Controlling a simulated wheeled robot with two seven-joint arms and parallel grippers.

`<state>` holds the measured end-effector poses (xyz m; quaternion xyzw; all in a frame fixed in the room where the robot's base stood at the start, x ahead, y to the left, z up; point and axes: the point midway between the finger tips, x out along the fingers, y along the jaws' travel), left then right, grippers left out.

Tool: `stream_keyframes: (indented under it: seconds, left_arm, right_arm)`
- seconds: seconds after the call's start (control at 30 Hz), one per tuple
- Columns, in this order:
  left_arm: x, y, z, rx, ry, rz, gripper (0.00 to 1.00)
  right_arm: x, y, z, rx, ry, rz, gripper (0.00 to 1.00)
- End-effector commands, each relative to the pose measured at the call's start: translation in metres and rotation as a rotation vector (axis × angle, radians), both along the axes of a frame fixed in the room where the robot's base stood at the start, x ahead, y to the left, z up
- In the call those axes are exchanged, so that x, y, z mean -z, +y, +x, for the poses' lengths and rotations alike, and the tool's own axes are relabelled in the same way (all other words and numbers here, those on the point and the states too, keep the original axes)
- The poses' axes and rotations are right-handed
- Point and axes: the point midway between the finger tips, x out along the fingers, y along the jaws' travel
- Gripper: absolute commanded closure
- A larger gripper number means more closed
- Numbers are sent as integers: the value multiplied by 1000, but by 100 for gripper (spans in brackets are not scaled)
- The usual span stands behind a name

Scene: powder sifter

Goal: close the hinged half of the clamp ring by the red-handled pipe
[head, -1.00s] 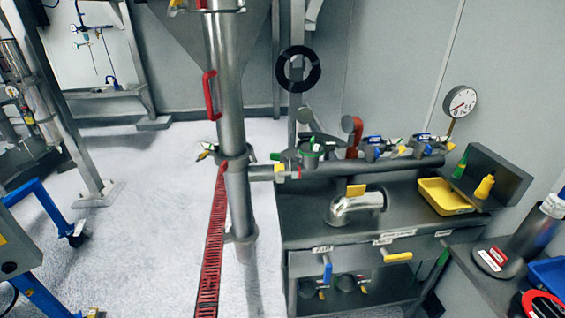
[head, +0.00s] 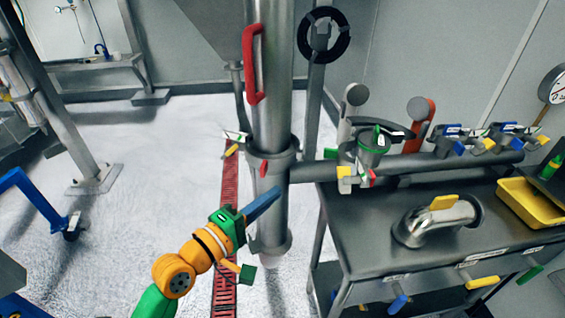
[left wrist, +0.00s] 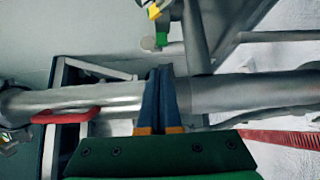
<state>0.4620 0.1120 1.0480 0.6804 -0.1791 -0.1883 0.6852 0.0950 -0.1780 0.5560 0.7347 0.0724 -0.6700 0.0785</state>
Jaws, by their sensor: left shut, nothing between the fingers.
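The steel pipe (head: 270,105) with the red handle (head: 250,65) stands upright left of the bench. A clamp ring (head: 275,158) surrounds it at the side-pipe junction. A white-and-yellow lever piece (head: 234,143) sticks out left of the ring. I cannot tell how far the hinged half stands open. My left gripper (head: 277,190) is shut and empty, its blue fingers just below the ring, in front of the pipe. In the left wrist view, the shut fingers (left wrist: 161,95) overlap the pipe (left wrist: 110,97), with the red handle (left wrist: 66,115) at left; contact is unclear. My right gripper is out of view.
A steel bench (head: 365,225) stands at right with valves, a pipe elbow (head: 430,222) and a yellow tray (head: 535,208). A red floor grate (head: 228,185) runs behind the pipe. A blue frame (head: 35,195) is at left. The floor between is clear.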

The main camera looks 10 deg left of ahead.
Motion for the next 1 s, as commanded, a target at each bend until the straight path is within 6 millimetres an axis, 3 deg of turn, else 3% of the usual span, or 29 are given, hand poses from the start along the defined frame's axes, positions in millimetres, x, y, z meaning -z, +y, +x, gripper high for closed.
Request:
stream_keyframes:
  seconds: [0.17, 0.53, 0.7, 1.0]
  left_arm:
    - [-8, -12, 16, 7, -6, -16, 100]
    - [-5, -53, 86, 7, -4, -8, 100]
    - [-7, -79, 92, 7, -2, -12, 100]
    - [-4, -91, 95, 5, -4, -7, 100]
  right_arm:
    - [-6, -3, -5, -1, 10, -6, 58]
    - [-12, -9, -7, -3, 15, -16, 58]
    - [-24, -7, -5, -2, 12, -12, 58]
    - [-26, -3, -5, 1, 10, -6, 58]
